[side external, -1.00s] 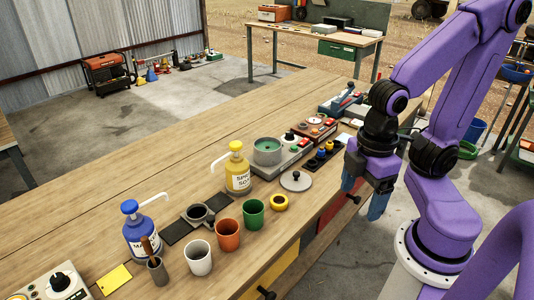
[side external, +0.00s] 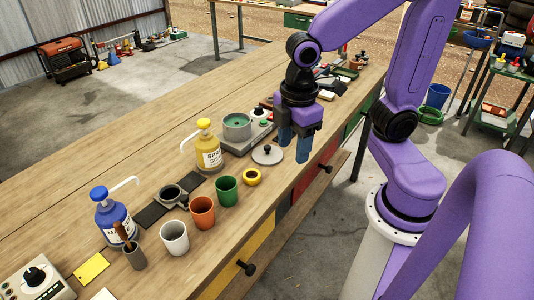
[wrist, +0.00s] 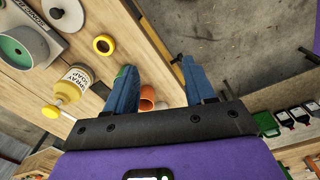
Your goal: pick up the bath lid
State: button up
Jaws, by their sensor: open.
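The bath lid (side external: 272,158) is a flat grey disc with a black knob on top. It lies on the wooden bench, between the round grey bath (side external: 237,133) with green contents and the bench's front edge. In the wrist view the lid (wrist: 72,18) is at the upper left, partly cut by the frame, beside the bath (wrist: 40,48). My gripper (side external: 293,147) has blue fingers pointing down, open and empty. It is just right of the lid, apart from it. In the wrist view the gripper (wrist: 160,80) is well to the right of the lid.
A yellow ring (side external: 252,177) and a green cup (side external: 227,191) stand close to the lid. A yellow soap bottle (side external: 208,153) is left of the bath. Orange and white cups, a blue-topped bottle (side external: 113,218) and a switch box (side external: 35,283) are farther left. Drawer knobs jut from the bench front.

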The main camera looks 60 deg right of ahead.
jog(key=w+d+n, duration=0.1)
jog(key=w+d, duration=0.3)
jog(key=w, duration=0.7)
jog(key=n+h, duration=0.1)
send_over(267, 147)
jog(key=shift+g, duration=0.3)
jog(key=f, duration=1.2)
jog(key=shift+w+a+f, duration=0.1)
jog(key=shift+w+f, duration=0.15)
jog(key=shift+s+f, duration=0.15)
jog(key=shift+f, duration=1.25)
jog(key=shift+s+f, duration=0.1)
jog(key=shift+f, duration=1.3)
grip_shut()
